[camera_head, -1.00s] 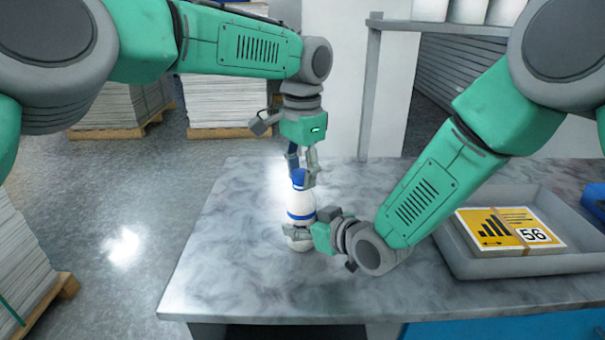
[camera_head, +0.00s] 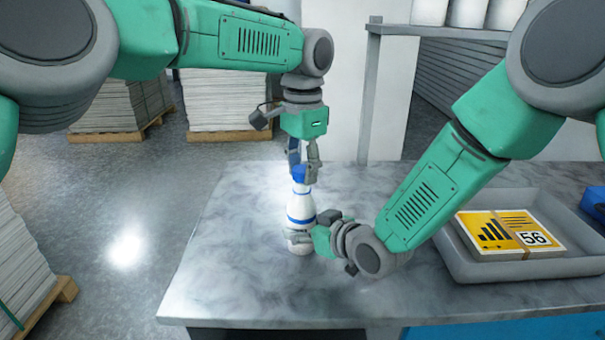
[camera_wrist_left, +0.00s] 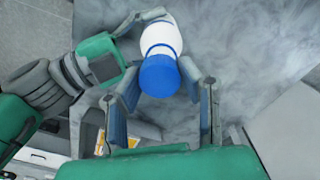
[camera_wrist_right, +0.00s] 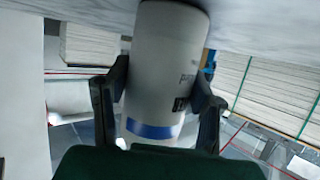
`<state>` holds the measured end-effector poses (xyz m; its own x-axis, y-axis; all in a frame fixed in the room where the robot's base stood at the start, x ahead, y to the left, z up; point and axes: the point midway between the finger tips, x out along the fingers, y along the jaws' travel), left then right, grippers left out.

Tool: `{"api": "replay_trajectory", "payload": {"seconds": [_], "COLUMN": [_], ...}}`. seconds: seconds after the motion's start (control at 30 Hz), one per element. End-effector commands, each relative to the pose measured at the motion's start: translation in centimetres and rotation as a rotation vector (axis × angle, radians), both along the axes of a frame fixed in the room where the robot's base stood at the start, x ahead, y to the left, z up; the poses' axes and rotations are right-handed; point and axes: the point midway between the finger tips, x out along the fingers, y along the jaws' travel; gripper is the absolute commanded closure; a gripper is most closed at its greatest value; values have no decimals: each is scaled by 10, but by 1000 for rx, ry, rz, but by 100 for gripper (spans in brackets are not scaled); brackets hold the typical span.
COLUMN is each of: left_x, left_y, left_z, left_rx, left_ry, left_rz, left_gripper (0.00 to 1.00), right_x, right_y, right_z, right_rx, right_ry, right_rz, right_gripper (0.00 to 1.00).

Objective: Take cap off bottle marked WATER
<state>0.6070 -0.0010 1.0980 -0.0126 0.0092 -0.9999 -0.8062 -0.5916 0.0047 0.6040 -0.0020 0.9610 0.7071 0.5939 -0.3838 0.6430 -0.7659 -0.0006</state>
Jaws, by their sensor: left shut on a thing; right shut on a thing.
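The bottle (camera_head: 300,207) is white with blue bands and stands upright on the grey marbled table. Its blue cap (camera_head: 299,174) is at the top, in line with the neck; I cannot tell whether they touch. My left gripper (camera_head: 302,172) comes down from above and is shut on the cap, which also shows in the left wrist view (camera_wrist_left: 158,76). My right gripper (camera_head: 299,236) is shut around the bottle's lower body from the right. In the right wrist view, the bottle (camera_wrist_right: 163,75) appears upside down between the fingers, its lettering only partly visible and unreadable.
A grey tray (camera_head: 455,252) at the table's right holds a yellow-and-white bundle (camera_head: 512,232) marked 56. A blue object (camera_head: 594,200) is at the right edge. The table's left and front are clear. Paper stacks on pallets stand behind on the floor.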

Motion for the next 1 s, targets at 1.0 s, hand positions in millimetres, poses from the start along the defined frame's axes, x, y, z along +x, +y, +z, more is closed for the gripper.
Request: {"api": "replay_trajectory", "payload": {"seconds": [1.0], "left_x": [1], "left_y": [0], "left_z": [45], "left_rx": [1], "left_ry": [-1], "left_rz": [1], "left_gripper": [100], "right_x": [0], "right_y": [1], "right_z": [0], "right_rx": [2], "right_ry": [-1], "right_rz": [1], "right_gripper": [100]}}
